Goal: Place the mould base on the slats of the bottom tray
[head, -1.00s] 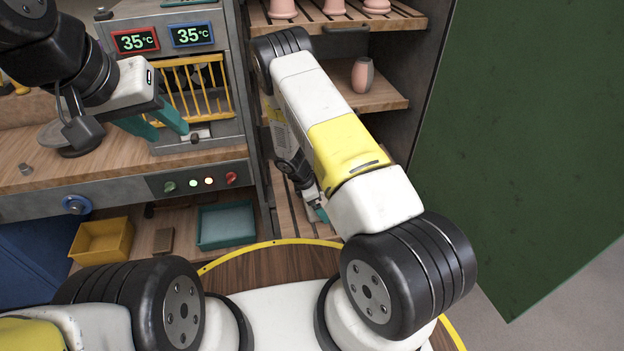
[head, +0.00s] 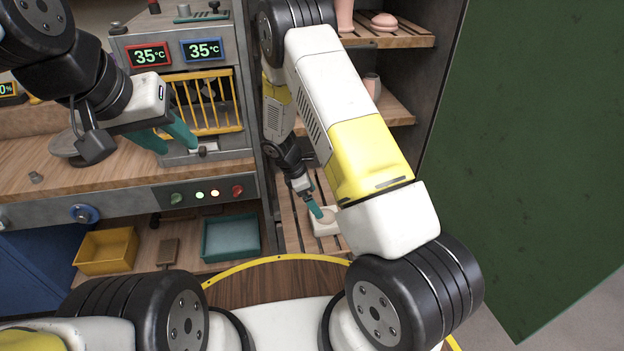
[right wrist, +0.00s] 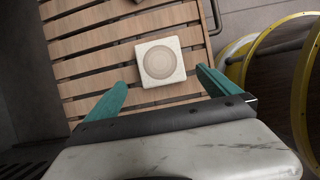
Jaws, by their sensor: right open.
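The mould base is a pale square block with a round recess; in the head view (head: 327,226) it rests on the slats of the bottom tray (head: 291,228). In the right wrist view the mould base (right wrist: 160,62) lies flat across the slats of the tray (right wrist: 90,48). My right gripper (right wrist: 161,78) is open, its teal fingers apart on either side and short of the block, not touching it. In the head view my right gripper (head: 316,209) is partly hidden. My left gripper (head: 168,137) is open and empty in front of the yellow-barred kiln.
Shelves above the bottom tray hold pink ware, including a pot (head: 372,86). A yellow bin (head: 105,251) and a teal bin (head: 231,237) stand left of the tray. A green panel (head: 540,150) stands at right. Bare slats surround the mould base.

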